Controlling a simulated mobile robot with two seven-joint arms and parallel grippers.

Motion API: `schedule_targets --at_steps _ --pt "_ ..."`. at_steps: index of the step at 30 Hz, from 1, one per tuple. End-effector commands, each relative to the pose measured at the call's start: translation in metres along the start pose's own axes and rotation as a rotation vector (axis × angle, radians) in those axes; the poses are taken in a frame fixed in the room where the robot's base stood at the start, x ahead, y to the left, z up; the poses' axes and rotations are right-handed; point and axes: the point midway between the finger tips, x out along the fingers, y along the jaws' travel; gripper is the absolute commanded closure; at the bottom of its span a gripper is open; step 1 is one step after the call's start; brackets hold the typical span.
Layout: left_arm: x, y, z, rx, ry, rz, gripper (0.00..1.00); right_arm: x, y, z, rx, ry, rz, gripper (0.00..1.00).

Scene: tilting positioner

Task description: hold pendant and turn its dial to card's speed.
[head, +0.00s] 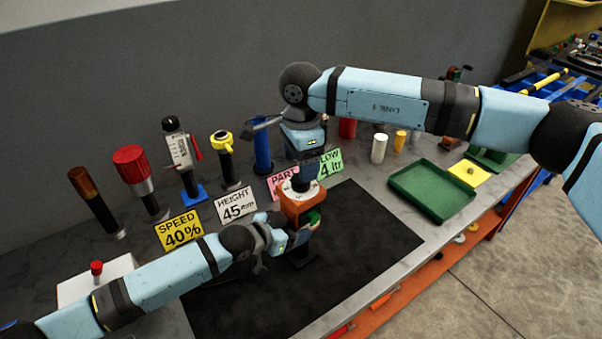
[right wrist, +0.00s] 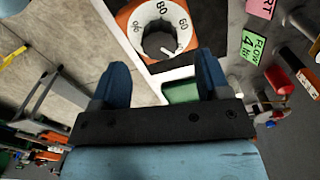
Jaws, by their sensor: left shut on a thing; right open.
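The pendant (head: 301,207) is an orange box with a green part on its side, upright over the dark mat. My left gripper (head: 283,237) is shut on it from the left. Its white dial (head: 297,188) faces up; in the right wrist view the dial (right wrist: 134,28) shows numbers including 60 and 80 around a dark knob (right wrist: 160,44) with a white pointer mark. My right gripper (head: 301,172) is above the pendant, its open fingers (right wrist: 162,75) apart and not around the knob. The yellow card (head: 180,231) reads SPEED 40%.
Other cards read HEIGHT 45 mm (head: 237,206) and FLOW 4 (head: 331,163); a pink card (head: 283,182) is partly hidden. Several upright tools stand behind them. A green tray (head: 432,190) lies right, a white box with a red button (head: 96,268) left. The dark mat (head: 375,235) is clear at right.

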Motion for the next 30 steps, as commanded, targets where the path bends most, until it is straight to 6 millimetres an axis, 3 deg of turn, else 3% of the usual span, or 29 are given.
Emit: schedule_targets --at_steps 6,12,26,27,30 --pt "0.000 0.000 0.001 0.001 -0.002 -0.001 0.76 -0.047 0.000 0.000 -0.001 0.000 -0.004 0.30" --pt "0.000 0.000 0.001 0.001 -0.002 0.000 0.76 -0.070 0.000 0.000 0.000 0.001 -0.002 0.30" --pt "0.000 0.000 0.001 0.001 -0.002 0.000 0.76 -0.075 0.000 0.000 0.000 0.000 -0.001 0.30" --pt "0.000 0.000 -0.001 0.001 0.002 0.000 0.23 -0.075 0.000 0.000 0.000 0.000 -0.001 0.30" --pt "0.000 0.000 -0.001 0.001 0.001 0.000 0.02 -0.075 0.000 0.000 0.000 0.000 -0.001 0.30"
